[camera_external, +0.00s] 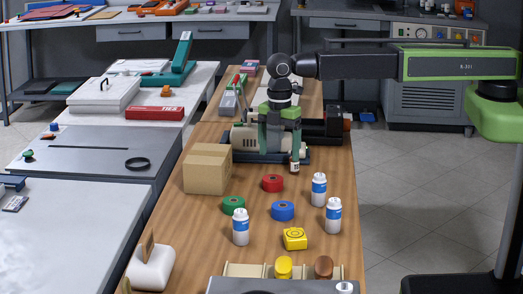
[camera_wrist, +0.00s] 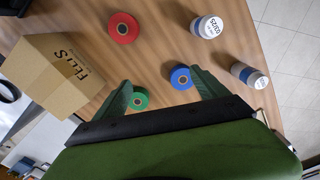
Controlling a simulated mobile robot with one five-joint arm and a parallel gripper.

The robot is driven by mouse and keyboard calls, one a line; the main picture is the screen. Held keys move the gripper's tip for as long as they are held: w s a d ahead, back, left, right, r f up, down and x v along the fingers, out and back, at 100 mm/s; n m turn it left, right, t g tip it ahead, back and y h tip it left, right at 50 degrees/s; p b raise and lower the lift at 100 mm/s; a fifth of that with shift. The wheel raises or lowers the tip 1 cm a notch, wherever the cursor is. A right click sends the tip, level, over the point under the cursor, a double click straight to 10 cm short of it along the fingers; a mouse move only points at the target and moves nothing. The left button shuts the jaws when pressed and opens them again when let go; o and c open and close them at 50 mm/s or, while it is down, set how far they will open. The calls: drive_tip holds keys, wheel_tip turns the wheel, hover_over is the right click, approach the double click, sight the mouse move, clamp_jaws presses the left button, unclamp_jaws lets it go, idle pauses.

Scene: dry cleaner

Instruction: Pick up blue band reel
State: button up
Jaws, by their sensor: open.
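The blue band reel (camera_external: 283,211) lies flat on the wooden table, between a green reel (camera_external: 233,205) and the white bottles. It also shows in the wrist view (camera_wrist: 181,77), close beside the tip of my right-hand finger there. My gripper (camera_external: 280,150) is open and empty, pointing down, above and behind the reels in the external view. In the wrist view its two green fingers (camera_wrist: 160,88) are spread wide, with the green reel (camera_wrist: 139,98) near the left finger. A red reel (camera_external: 272,183) lies behind the blue one.
White bottles with blue labels (camera_external: 319,189) stand right of the blue reel; another (camera_external: 240,227) stands front left. A cardboard box (camera_external: 207,168) sits at left. A yellow block (camera_external: 295,238) is in front.

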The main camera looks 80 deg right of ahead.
drive_tip(key=n+p, duration=0.1)
drive_tip(key=p, duration=0.1)
approach(283, 206)
drive_tip(key=f+b, duration=0.1)
drive_tip(key=b, duration=0.3)
drive_tip(key=f+b, duration=0.2)
drive_tip(key=b, duration=0.2)
drive_tip(key=f+b, duration=0.1)
drive_tip(key=b, duration=0.3)
drive_tip(key=shift+d+f+b, duration=0.35)
drive_tip(key=shift+d, duration=0.05)
drive_tip(key=f+b, duration=0.5)
drive_tip(key=shift+a+f+b, duration=0.25)
drive_tip(key=shift+f+b, duration=0.15)
drive_tip(key=shift+r, duration=0.2)
drive_tip(key=c, duration=1.5)
drive_tip(key=shift+o, duration=0.2)
drive_tip(key=shift+r+p, duration=0.5)
drive_tip(key=shift+p, duration=0.25)
wheel_tip(283, 206, up, 4)
drive_tip(key=p, duration=0.4)
drive_tip(key=s+d+r+p, duration=0.2)
drive_tip(key=d+r+p, duration=0.4)
drive_tip(key=d, duration=0.5)
drive_tip(key=shift+d, duration=0.25)
